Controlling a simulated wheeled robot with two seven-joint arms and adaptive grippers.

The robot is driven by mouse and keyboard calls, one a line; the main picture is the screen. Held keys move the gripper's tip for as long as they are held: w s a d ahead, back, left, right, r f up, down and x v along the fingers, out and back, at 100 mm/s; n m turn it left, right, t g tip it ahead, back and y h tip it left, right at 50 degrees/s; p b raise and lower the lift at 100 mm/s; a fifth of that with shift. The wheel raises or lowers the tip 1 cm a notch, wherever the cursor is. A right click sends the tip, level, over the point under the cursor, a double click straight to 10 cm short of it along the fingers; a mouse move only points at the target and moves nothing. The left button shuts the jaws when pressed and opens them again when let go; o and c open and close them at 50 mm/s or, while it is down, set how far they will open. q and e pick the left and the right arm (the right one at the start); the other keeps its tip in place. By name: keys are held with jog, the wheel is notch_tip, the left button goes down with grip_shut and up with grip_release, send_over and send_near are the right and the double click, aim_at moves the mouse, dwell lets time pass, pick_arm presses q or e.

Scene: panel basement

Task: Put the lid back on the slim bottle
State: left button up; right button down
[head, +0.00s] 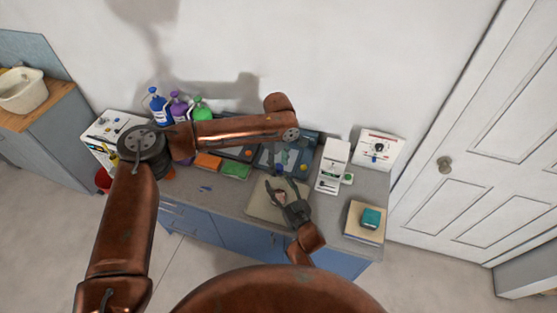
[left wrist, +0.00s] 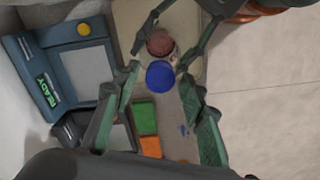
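The blue lid (left wrist: 160,75) is a round disc centred between the fingertips of my left gripper (left wrist: 160,78), which appears shut on it. The slim bottle (left wrist: 160,43) shows as a reddish-brown round top with a little white beside it, between the fingers of my right gripper (left wrist: 162,52), which appears shut on it. In the head view my right gripper (head: 282,196) is over the beige board, and my left gripper (head: 277,165) is small and partly hidden under its arm. The lid appears next to the bottle top, apart from it; their height difference is unclear.
The beige board (head: 262,213) lies on the grey counter. A dark device with a READY screen (left wrist: 42,84) stands behind. Green (left wrist: 145,117) and orange (left wrist: 150,146) blocks lie left of the board. Several coloured bottles stand back left; a white device (head: 333,165) stands right.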

pick_arm(q)
jog(key=shift+c, duration=0.2)
grip_shut()
dwell(0.3)
